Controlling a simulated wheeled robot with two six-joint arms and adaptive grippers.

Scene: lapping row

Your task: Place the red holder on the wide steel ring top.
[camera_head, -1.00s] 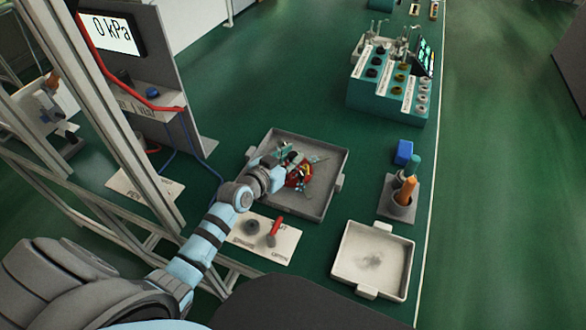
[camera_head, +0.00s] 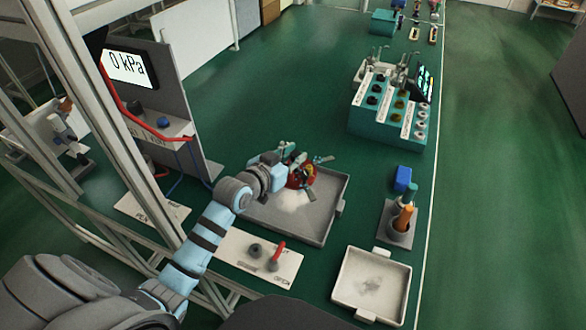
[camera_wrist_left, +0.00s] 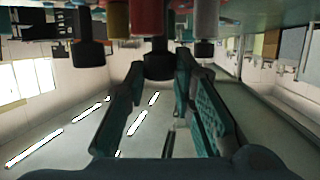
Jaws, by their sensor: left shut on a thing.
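The red holder (camera_head: 300,180) is a small red piece with dark and silver parts projecting around it, in the head view over the back part of a grey tray (camera_head: 316,228). My left gripper (camera_head: 286,165) is at its left side and shut on it. In the left wrist view the two teal-padded fingers (camera_wrist_left: 168,95) close around a dark knob (camera_wrist_left: 159,62), with a red cylinder (camera_wrist_left: 155,16) above it in the picture. The gripper partly hides the holder. I cannot pick out the wide steel ring top. My right gripper is not in view.
A pale empty tray (camera_head: 372,310) is at front right. A grey stand (camera_head: 396,236) with orange and teal handles and a blue block (camera_head: 403,178) are to the right. A teal rack (camera_head: 375,128) stands farther back. A red-levered plate (camera_head: 236,250) lies in front of the grey tray.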

